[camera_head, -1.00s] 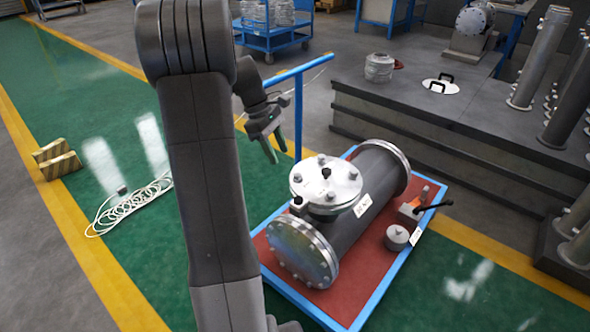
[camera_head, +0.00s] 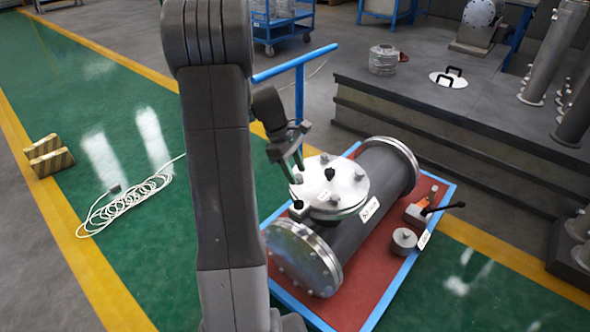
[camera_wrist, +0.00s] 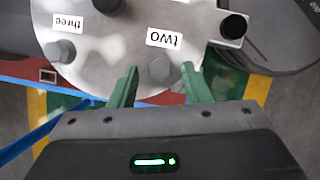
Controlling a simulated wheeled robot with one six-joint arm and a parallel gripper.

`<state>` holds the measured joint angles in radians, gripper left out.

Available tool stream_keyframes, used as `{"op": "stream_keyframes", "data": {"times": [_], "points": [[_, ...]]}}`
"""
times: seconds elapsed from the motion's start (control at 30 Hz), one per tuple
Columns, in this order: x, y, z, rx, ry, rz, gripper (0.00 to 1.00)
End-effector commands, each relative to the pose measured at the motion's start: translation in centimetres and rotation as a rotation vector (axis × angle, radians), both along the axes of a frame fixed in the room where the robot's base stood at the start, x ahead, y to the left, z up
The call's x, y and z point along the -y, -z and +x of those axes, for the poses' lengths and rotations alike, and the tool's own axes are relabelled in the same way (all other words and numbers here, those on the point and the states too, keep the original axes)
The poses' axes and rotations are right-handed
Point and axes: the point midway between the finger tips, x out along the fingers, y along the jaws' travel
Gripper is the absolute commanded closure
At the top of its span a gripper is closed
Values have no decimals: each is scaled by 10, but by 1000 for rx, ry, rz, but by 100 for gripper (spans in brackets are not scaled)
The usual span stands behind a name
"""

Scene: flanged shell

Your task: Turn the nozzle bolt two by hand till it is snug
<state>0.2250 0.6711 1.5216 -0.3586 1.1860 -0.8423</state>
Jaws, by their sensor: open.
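The flanged shell (camera_head: 372,188) is a dark grey cylinder with a round pale nozzle cover (camera_head: 347,190) on top. In the wrist view the cover (camera_wrist: 115,45) bears a label "two" (camera_wrist: 165,38), with a grey hex bolt (camera_wrist: 159,69) beside it. My gripper (camera_head: 296,164) is at the cover's left edge, pointing down. In the wrist view its green fingers (camera_wrist: 160,82) are open and apart, with bolt two between their tips in the picture. I cannot tell whether either finger touches it or how far down they reach.
A label "three" (camera_wrist: 68,22) and its bolt (camera_wrist: 62,50) are on the cover. A black knob (camera_head: 330,173) stands mid-cover. A dark-ended block (camera_wrist: 234,26) juts from the rim near the right finger. A blue handle rail (camera_head: 296,63) rises behind my gripper.

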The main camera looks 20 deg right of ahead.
Motion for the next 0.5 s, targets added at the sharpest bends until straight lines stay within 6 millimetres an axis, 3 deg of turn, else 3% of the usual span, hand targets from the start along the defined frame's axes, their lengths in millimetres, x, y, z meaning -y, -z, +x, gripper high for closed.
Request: {"op": "stream_keyframes", "data": {"times": [0.07,0.27,0.5], "points": [[0,0,0,0,0,0,58],[0,0,0,0,0,0,98],[0,-1,0,0,12,0,100]]}}
